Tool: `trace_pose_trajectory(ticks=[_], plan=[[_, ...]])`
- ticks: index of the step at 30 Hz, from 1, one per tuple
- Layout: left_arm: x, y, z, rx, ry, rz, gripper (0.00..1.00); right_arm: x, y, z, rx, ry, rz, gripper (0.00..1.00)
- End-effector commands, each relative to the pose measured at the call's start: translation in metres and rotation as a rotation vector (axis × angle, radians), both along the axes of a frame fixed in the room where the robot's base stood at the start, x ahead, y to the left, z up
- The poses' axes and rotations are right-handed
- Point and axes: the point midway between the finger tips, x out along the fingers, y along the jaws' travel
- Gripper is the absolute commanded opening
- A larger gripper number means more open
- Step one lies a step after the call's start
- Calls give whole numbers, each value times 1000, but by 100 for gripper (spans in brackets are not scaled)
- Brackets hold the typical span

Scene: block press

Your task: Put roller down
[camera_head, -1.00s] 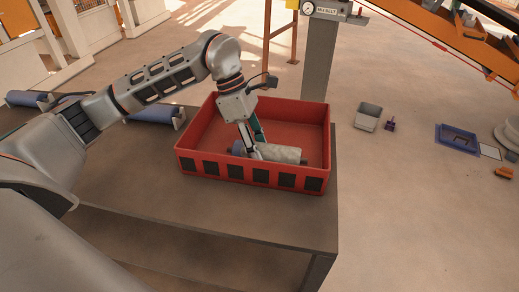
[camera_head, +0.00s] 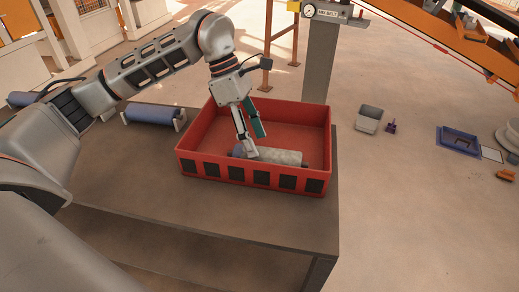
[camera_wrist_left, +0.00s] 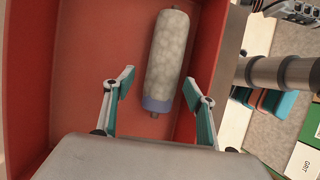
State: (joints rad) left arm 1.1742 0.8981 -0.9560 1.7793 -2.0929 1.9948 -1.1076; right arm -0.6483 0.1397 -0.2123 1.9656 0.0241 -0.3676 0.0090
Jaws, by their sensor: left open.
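The roller (camera_head: 275,155), pale grey and mottled with a bluish end, lies in the red crate (camera_head: 228,172) along its near wall. In the left wrist view the roller (camera_wrist_left: 167,60) lies beside the crate's wall, its blue end toward my fingers. My left gripper (camera_head: 255,141) is open and empty above the roller's blue end. In the left wrist view the two fingers of the gripper (camera_wrist_left: 160,85) stand apart, with the roller's blue end seen between them. My right gripper is not in view.
The crate stands on a brown table (camera_head: 230,218), whose front is bare. Another roller (camera_head: 150,113) with a blue cover lies at the table's back left. A grey post (camera_head: 319,70) with a gauge stands behind the crate. A grey bin (camera_head: 369,118) sits on the floor at right.

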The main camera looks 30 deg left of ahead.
Motion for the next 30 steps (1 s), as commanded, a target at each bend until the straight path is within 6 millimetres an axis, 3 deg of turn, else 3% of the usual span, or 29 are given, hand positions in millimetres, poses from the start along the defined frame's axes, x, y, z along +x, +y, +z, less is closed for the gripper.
trace_pose_trajectory(ticks=[6,12,30], plan=[[3,18,41,1,-2,2,56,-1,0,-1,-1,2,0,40],[3,28,63,0,1,2,56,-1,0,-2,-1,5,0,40],[3,31,69,0,1,1,56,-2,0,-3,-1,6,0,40]])
